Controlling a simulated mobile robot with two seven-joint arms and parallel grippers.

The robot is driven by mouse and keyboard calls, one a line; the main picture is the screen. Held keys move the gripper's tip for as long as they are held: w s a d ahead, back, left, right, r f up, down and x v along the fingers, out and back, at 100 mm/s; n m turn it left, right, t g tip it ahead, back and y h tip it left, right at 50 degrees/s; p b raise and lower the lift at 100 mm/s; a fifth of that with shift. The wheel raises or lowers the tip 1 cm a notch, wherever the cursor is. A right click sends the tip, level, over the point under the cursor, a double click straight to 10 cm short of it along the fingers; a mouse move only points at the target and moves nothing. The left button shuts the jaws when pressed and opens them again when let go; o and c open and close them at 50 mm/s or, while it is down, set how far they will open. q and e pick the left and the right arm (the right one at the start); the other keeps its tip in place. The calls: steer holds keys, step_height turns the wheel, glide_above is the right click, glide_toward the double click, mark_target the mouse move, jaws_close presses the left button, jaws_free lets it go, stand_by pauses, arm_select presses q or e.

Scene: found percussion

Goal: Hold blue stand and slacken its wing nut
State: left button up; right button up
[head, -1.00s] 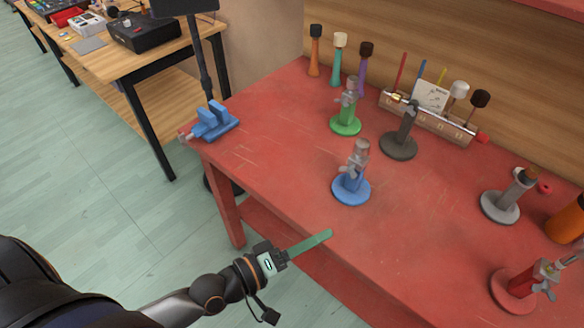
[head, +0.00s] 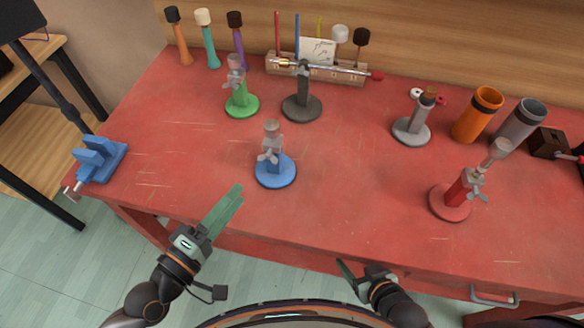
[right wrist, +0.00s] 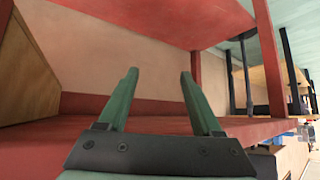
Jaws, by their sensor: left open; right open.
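The blue stand (head: 276,172) stands upright on the red table, left of the middle in the head view. It has a round blue base, a short blue post and a grey clamp head on top. Its grey wing nut (head: 267,156) sits on the near left side of the post. Neither touches the stand.
A green stand (head: 241,104), a dark grey stand (head: 302,107), a light grey stand (head: 411,130) and a red stand (head: 452,201) are on the red table (head: 350,200). A blue vise (head: 99,160) is at the left corner. The table is clear around the blue stand.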

steer(key=s+d+f+n+g, duration=0.3)
steer(key=s+d+f+n, duration=0.2)
steer(key=s+d+f, duration=0.45)
steer(key=s+a+r+n+g+y, duration=0.35)
steer(key=s+r+n, duration=0.25)
steer(key=s+n, duration=0.35)
steer(key=s+d+r+n+g+y, duration=0.2)
steer(key=r+n, duration=0.3)
steer(key=n, duration=0.3)
steer(key=s+d+r+n+g+y, duration=0.1)
steer(key=s+r+n, duration=0.1)
steer(key=r+n, duration=0.45)
steer(key=w+a+r+n+t+y, duration=0.2)
steer(key=w+a+n, duration=0.3)
steer(key=w+a, duration=0.3)
steer(key=w+a+r+n+t+y, duration=0.1)
steer(key=w+a+r+n+t, duration=0.15)
steer(key=w+a+n, duration=0.6)
steer(key=w+a+r+t, duration=0.1)
steer(key=w+r+t, duration=0.9)
steer(key=w+r, duration=0.95)
steer(key=m+h, duration=0.1)
glide_toward(277, 134)
steer(key=x, duration=1.2)
